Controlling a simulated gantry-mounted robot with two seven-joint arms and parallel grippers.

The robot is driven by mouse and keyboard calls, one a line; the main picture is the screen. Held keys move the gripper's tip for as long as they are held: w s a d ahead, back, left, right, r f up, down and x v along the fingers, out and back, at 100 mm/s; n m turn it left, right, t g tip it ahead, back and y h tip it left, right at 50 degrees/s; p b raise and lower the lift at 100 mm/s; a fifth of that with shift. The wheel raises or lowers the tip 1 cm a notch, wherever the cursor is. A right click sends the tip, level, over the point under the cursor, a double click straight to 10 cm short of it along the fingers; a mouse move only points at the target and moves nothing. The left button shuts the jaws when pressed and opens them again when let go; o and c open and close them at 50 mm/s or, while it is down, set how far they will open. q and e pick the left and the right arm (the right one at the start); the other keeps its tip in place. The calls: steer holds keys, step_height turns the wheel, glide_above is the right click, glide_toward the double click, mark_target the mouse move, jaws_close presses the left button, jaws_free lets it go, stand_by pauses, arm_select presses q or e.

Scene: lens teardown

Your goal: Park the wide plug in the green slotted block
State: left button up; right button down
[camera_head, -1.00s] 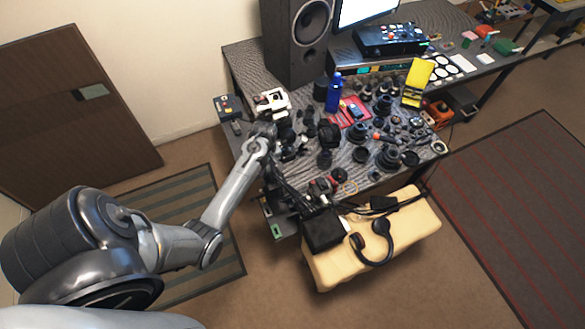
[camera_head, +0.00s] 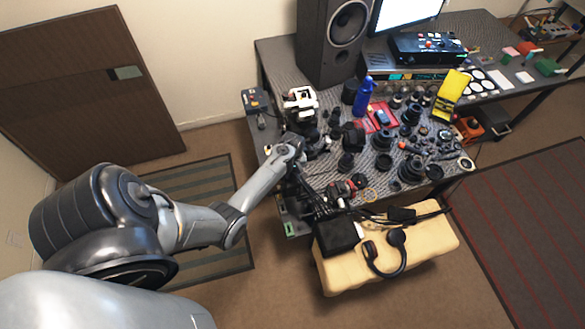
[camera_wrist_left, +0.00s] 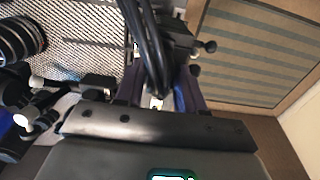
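I cannot single out the wide plug among the many small dark parts on the desk. My left gripper (camera_head: 306,178) is at the desk's left front edge, among black cables and dark parts. My right gripper is not in view.
A blue bottle (camera_head: 363,96), a black speaker (camera_head: 332,45) and a yellow stand (camera_head: 451,95) rise from the crowded desk. A cream padded bench (camera_head: 340,277) with black headphones (camera_head: 388,258) stands in front. The carpet at right is clear.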

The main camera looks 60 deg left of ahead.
arm_select(q)
steer(key=shift+f, duration=0.3)
jaws_close()
stand_by(0.4)
steer(key=shift+r, duration=0.2)
steer(key=shift+r+p, duration=0.4)
steer(key=shift+p, duration=0.3)
stand_by(0.3)
steer(key=shift+r+p, duration=0.35)
steer(key=shift+p, duration=0.05)
stand_by(0.4)
